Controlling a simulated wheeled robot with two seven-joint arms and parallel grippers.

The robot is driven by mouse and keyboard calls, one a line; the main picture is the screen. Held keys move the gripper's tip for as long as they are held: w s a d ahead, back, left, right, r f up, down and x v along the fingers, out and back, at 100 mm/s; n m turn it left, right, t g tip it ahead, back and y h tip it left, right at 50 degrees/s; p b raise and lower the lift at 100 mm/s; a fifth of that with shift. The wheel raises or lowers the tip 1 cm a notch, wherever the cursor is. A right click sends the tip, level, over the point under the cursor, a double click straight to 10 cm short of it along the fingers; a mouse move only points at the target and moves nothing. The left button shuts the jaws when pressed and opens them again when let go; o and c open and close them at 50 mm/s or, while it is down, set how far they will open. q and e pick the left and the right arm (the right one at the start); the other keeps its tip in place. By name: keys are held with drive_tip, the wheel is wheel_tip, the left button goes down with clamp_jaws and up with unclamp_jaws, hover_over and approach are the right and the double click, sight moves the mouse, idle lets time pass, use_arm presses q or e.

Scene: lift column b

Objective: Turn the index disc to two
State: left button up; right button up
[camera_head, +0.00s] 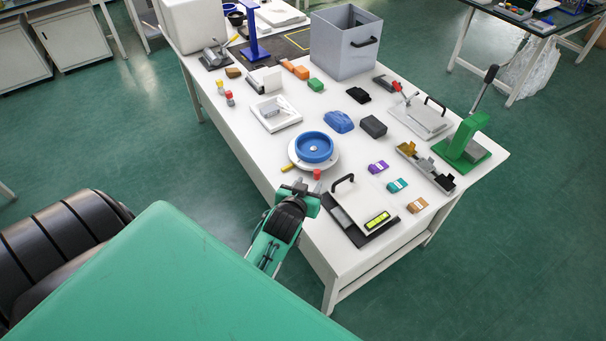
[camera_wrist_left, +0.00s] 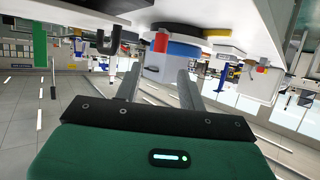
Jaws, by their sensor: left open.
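The index disc (camera_head: 315,147) is a blue round dish with a pale centre knob, set on a wider white round base (camera_head: 330,165) near the table's left edge. A red peg (camera_head: 317,174) stands at its near side and a yellow tab (camera_head: 287,167) sticks out at its left. No numbers are legible. My left gripper (camera_head: 302,187) is just in front of the disc, by the red peg. In the left wrist view, which is upside down, the open fingers (camera_wrist_left: 158,76) point toward the red peg (camera_wrist_left: 160,42) and blue disc (camera_wrist_left: 185,49), with nothing seen between them. My right gripper is not in view.
A black-handled panel with a yellow-green display (camera_head: 377,219) lies right of my left gripper. A white tray (camera_head: 276,113), a blue mouse-like block (camera_head: 339,122) and small coloured boxes (camera_head: 397,185) surround the disc. A grey bin (camera_head: 342,50) stands farther back.

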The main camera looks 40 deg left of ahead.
use_arm(q)
drive_tip(key=shift+v, duration=2.2)
drive_tip(key=shift+c, duration=0.4)
